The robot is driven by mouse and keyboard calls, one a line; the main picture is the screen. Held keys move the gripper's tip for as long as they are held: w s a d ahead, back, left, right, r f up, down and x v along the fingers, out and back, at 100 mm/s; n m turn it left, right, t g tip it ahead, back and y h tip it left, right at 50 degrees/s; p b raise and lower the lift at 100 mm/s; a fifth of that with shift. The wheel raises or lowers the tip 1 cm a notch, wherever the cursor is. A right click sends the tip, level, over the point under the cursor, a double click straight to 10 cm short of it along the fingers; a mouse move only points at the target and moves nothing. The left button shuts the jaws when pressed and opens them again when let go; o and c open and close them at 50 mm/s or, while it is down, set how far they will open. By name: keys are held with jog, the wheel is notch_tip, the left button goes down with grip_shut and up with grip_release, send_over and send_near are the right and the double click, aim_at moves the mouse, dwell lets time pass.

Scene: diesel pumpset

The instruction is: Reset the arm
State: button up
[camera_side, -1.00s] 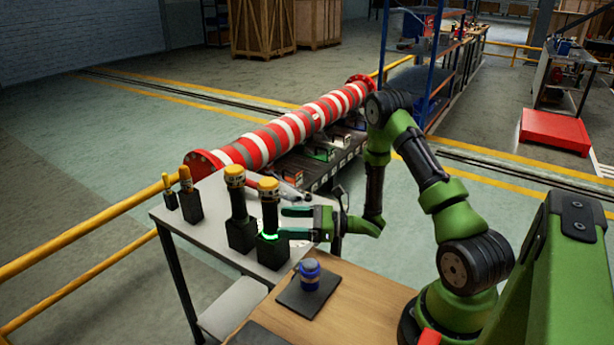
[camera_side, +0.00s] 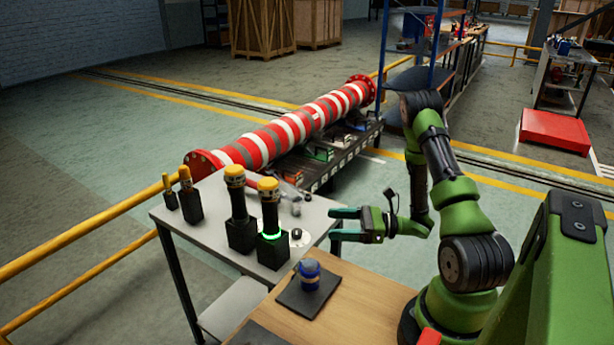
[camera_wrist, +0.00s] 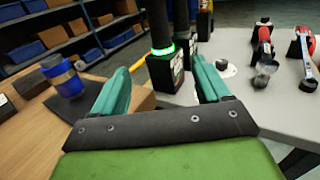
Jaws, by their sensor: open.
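My gripper (camera_side: 345,224) is open and empty, its teal fingers pointing left, a little to the right of the metal table (camera_side: 218,196). In the wrist view my gripper (camera_wrist: 165,85) shows both fingers apart with nothing between them. Beyond the fingers stands a black tool with a yellow cap (camera_side: 268,205), upright in a black block with a glowing green ring; the ring also shows in the wrist view (camera_wrist: 162,49). My fingers are clear of it. My green arm is bent back toward its base.
A second yellow-capped tool (camera_side: 238,205) stands left of it, and two smaller ones stand farther left. A blue jar (camera_side: 309,274) sits on a dark mat on the wooden table (camera_side: 362,290). A red-and-white striped pipe (camera_side: 290,130) lies behind. A blue shelf rack stands beyond my arm.

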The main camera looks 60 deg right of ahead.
jog(key=w+d+f+m+g+h, duration=0.1)
jog(key=d+f+m+g+h, duration=0.15)
jog(key=d+m+h, duration=0.7)
jog(key=w+d+f+m+g+h, duration=0.1)
jog(key=w+d+m+g+h, duration=0.2)
jog(key=m, duration=1.3)
jog(key=s+a+r+m+g+y, duration=0.1)
jog(key=s+a+r+m, duration=0.4)
jog(key=a+r+m, duration=0.5)
jog(key=s+a+r+m+g+y, duration=0.2)
jog(key=s+a+r+m+y, duration=0.2)
jog(key=a+r+m, duration=0.6)
jog(key=s+a+r, duration=0.2)
jog(key=a+r, duration=0.3)
jog(key=a, duration=0.6)
jog(key=shift+r, duration=0.2)
